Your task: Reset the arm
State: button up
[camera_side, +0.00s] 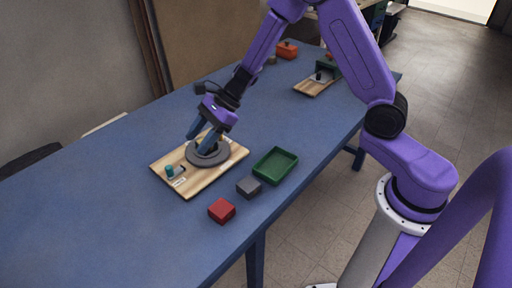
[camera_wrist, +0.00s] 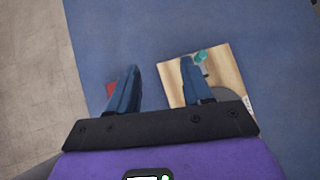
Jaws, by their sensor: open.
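My gripper (camera_side: 203,142) is open and empty, its dark blue fingers pointing down. In the side view its fingertips overlap a round grey disc (camera_side: 208,157) on a light wooden board (camera_side: 188,188). In the wrist view my gripper (camera_wrist: 160,68) shows bare blue table and the board's edge (camera_wrist: 172,88) between its fingers, so it does not grip the disc. I cannot tell its exact height. A teal knob (camera_side: 170,171) stands on the board by a small white label; the knob also shows in the wrist view (camera_wrist: 201,57).
A green tray (camera_side: 276,167), a grey block (camera_side: 249,187) and a red block (camera_side: 221,211) lie right of the board on the blue table (camera_side: 110,190). A second board (camera_side: 312,87) and an orange object (camera_side: 287,49) are farther back. The table's left part is clear.

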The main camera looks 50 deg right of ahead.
jog(key=s+a+r+n+g+h, duration=0.1)
jog(key=s+r+n+g+h, duration=0.15)
jog(key=s+n, duration=0.7)
jog(key=s+r+n+g+h, duration=0.1)
jog(key=s+r+n+g, duration=0.25)
jog(key=s+n, duration=0.6)
jog(key=s+d+r+n+t+h, duration=0.3)
jog(key=s+d+n+h, duration=0.1)
jog(key=s+d+n, duration=0.8)
jog(key=shift+s+n+h, duration=0.35)
jog(key=shift+s+n, duration=0.15)
jog(key=shift+s, duration=0.65)
